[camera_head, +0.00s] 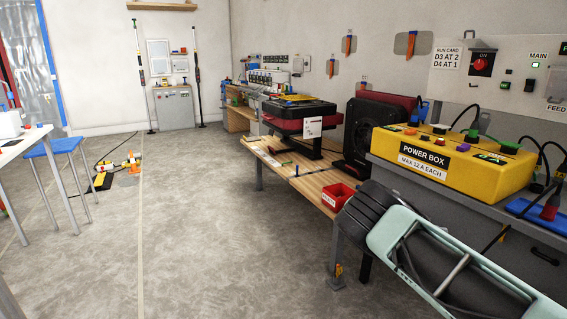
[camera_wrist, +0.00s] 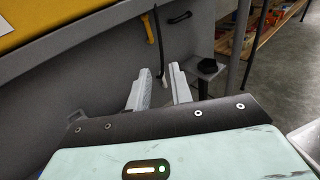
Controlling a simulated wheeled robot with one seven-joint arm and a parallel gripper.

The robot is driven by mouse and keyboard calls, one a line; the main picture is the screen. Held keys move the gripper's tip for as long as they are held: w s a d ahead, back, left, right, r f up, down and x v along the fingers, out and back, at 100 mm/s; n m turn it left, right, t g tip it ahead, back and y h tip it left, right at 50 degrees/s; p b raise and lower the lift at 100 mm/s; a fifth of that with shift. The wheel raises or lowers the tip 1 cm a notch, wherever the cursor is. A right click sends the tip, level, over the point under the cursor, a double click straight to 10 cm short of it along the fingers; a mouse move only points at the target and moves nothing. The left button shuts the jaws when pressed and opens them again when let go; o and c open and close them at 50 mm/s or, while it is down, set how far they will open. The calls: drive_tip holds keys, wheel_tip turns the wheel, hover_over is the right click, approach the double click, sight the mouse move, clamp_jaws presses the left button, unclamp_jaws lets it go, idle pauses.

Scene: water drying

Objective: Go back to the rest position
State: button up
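My gripper (camera_wrist: 160,70) shows in the wrist view, with two pale grey fingers standing apart and nothing held between them. A grey panel of the bench side lies beyond the fingertips. A dark hanging cable (camera_wrist: 158,50) shows behind the gap; I cannot tell how far it is from the fingers. In the head view my mint-green and dark arm fills the bottom right, in front of the bench. My gripper cannot be made out there.
A yellow power box (camera_head: 450,158) with cables sits on the grey bench beside my arm. A red bin (camera_head: 338,196) stands on the wooden table (camera_head: 312,186). A blue stool (camera_head: 56,147) is at left. The floor (camera_head: 205,225) between is clear.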

drive_tip(key=s+a+r+m+y, duration=0.2)
drive_tip(key=s+a+y, duration=0.2)
drive_tip(key=s+a, duration=0.3)
drive_tip(key=s+a+r+m+t+y, duration=0.15)
drive_tip(key=s+a+y, duration=0.25)
drive_tip(key=a, duration=0.6)
drive_tip(key=s+a+r+m+y, duration=0.1)
drive_tip(key=s+a+m+y, duration=0.1)
drive_tip(key=s+a+y, duration=0.5)
drive_tip(key=s+a+r+m+t+y, duration=0.1)
drive_tip(key=s+a+r, duration=0.45)
drive_tip(key=s, duration=0.45)
drive_tip(key=s+a+r+m+t+y, duration=0.1)
drive_tip(key=s+a+r, duration=0.4)
drive_tip(key=s, duration=0.5)
wheel_tip(320, 180, up, 16)
drive_tip(key=s+a+p, duration=0.1)
drive_tip(key=p, duration=1.6)
